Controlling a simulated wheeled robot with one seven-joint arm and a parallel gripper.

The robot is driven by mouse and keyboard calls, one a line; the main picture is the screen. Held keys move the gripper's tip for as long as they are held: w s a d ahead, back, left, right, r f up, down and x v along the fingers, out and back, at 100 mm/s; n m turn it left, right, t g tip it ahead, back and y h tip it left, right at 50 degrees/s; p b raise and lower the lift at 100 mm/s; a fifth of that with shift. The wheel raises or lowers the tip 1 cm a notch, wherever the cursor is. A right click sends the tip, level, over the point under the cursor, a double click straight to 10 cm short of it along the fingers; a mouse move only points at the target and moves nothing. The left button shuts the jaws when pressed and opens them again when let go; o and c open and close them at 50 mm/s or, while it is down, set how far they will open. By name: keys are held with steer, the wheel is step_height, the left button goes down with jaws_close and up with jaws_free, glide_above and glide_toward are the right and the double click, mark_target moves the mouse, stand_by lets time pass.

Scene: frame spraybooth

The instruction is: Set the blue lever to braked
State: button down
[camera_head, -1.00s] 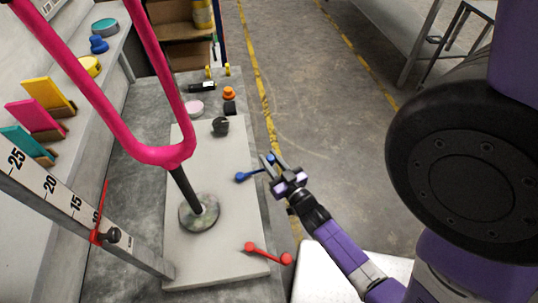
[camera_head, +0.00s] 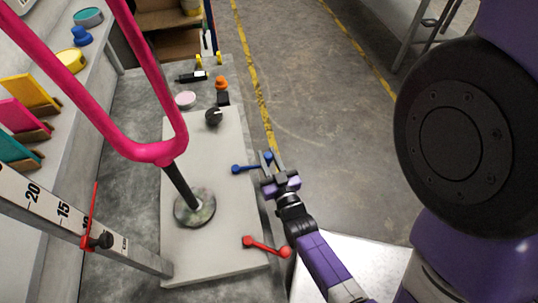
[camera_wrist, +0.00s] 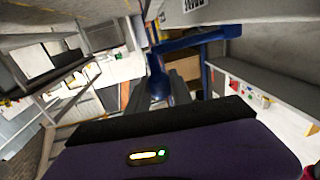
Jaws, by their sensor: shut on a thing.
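The blue lever (camera_head: 250,168) is mounted near the right edge of the pale board (camera_head: 225,247). In the head view its round pivot is at the left and its arm runs right and slightly up to my gripper (camera_head: 268,158). My gripper is shut on the lever's outer end, which the fingers partly hide. In the wrist view the blue lever (camera_wrist: 190,42) reaches across the top, and its knob sits between the two fingers of my gripper (camera_wrist: 160,88). I cannot read any braked mark.
A red lever (camera_head: 265,246) sits lower on the board. A black knob (camera_head: 213,117) is above. A pink tube frame (camera_head: 150,152) on a round base (camera_head: 195,208) stands left of the blue lever.

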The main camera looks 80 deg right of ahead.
steer(key=c, duration=1.1)
jaws_free()
steer(key=v, duration=0.7)
steer(key=shift+s+a+r, duration=0.1)
steer(key=shift+s+a, duration=0.15)
steer(key=shift+a, duration=0.1)
steer(key=shift+c, duration=0.5)
